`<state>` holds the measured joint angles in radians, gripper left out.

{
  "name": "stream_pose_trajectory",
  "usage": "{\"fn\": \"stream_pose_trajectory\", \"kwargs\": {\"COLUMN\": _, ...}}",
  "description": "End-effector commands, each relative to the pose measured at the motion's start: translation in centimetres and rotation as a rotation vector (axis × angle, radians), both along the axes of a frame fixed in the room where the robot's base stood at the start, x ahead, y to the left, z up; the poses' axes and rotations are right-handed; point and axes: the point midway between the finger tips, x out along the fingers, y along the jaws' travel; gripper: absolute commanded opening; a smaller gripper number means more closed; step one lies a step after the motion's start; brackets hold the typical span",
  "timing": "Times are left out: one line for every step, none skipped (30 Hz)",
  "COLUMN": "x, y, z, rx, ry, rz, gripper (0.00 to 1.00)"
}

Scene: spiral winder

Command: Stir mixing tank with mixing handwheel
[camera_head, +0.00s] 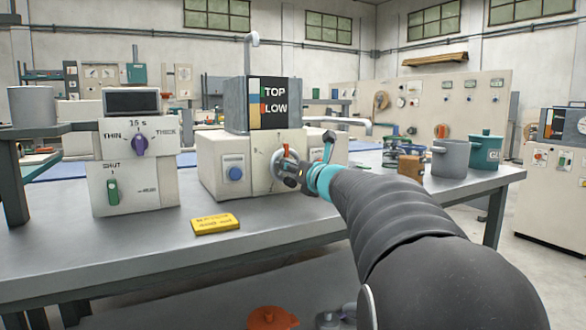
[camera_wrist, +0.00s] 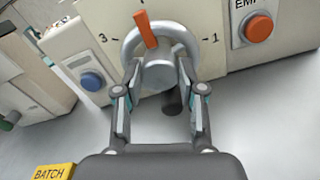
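The mixing handwheel is a grey ring with a thick hub and an orange pointer; it shows in the wrist view (camera_wrist: 131,38) and on the front of the cream machine in the head view (camera_head: 280,158). The pointer stands near the top, between the marks 3 and 1. A dark knob (camera_wrist: 172,102) sticks out below the hub. My gripper (camera_wrist: 159,80) is open, its fingers on either side of the hub with gaps showing; whether the tips touch the rim I cannot tell. In the head view my gripper (camera_head: 290,172) partly hides the wheel. The grey mixing tank (camera_head: 233,104) with a TOP/LOW label stands above.
A blue button (camera_head: 235,173) is left of the wheel, and an orange button (camera_wrist: 259,27) is right of it. A yellow batch plate (camera_head: 215,225) lies on the table (camera_head: 150,250). A control box (camera_head: 130,165) stands left; grey and green pots (camera_head: 451,158) stand right.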

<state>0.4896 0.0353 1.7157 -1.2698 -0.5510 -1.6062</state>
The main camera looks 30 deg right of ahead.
Motion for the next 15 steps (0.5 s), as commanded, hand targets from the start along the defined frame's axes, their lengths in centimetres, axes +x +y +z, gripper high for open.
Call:
{"fn": "stream_pose_trajectory", "kwargs": {"x": -0.01, "y": -0.01, "z": 0.0, "rx": 0.0, "ry": 0.0, "rz": 0.0, "gripper": 0.12}}
{"fn": "stream_pose_trajectory", "kwargs": {"x": -0.01, "y": -0.01, "z": 0.0, "rx": 0.0, "ry": 0.0, "rz": 0.0, "gripper": 0.05}}
{"fn": "stream_pose_trajectory", "kwargs": {"x": -0.01, "y": -0.01, "z": 0.0, "rx": 0.0, "ry": 0.0, "rz": 0.0, "gripper": 0.05}}
{"fn": "stream_pose_trajectory", "kwargs": {"x": -0.01, "y": 0.38, "z": 0.01, "rx": 0.0, "ry": 0.0, "rz": 0.001, "gripper": 0.05}}
{"fn": "stream_pose_trajectory", "kwargs": {"x": -0.01, "y": 0.23, "z": 0.0, "rx": 0.0, "ry": 0.0, "rz": 0.001, "gripper": 0.05}}
{"fn": "stream_pose_trajectory", "kwargs": {"x": -0.01, "y": 0.16, "z": 0.0, "rx": 0.001, "ry": 0.0, "rz": 0.001, "gripper": 0.05}}
{"fn": "stream_pose_trajectory", "kwargs": {"x": 0.0, "y": 0.14, "z": 0.0, "rx": 0.003, "ry": 0.001, "rz": 0.001, "gripper": 0.05}}
{"fn": "stream_pose_trajectory", "kwargs": {"x": 0.01, "y": 0.13, "z": 0.0, "rx": 0.006, "ry": 0.001, "rz": 0.001, "gripper": 0.05}}
{"fn": "stream_pose_trajectory", "kwargs": {"x": 0.01, "y": 0.11, "z": 0.01, "rx": 0.012, "ry": 0.001, "rz": 0.001, "gripper": 0.05}}
{"fn": "stream_pose_trajectory", "kwargs": {"x": 0.01, "y": 0.1, "z": 0.02, "rx": 0.017, "ry": 0.001, "rz": 0.001, "gripper": 0.05}}
{"fn": "stream_pose_trajectory", "kwargs": {"x": 0.01, "y": 0.1, "z": 0.03, "rx": 0.024, "ry": 0.001, "rz": 0.001, "gripper": 0.05}}
{"fn": "stream_pose_trajectory", "kwargs": {"x": 0.01, "y": 0.08, "z": 0.05, "rx": 0.035, "ry": 0.002, "rz": 0.001, "gripper": 0.05}}
{"fn": "stream_pose_trajectory", "kwargs": {"x": 0.01, "y": 0.07, "z": 0.05, "rx": 0.046, "ry": 0.002, "rz": 0.001, "gripper": 0.05}}
{"fn": "stream_pose_trajectory", "kwargs": {"x": 0.01, "y": 0.05, "z": 0.07, "rx": 0.059, "ry": 0.003, "rz": 0.001, "gripper": 0.05}}
{"fn": "stream_pose_trajectory", "kwargs": {"x": 0.01, "y": 0.03, "z": 0.09, "rx": 0.077, "ry": 0.003, "rz": 0.001, "gripper": 0.05}}
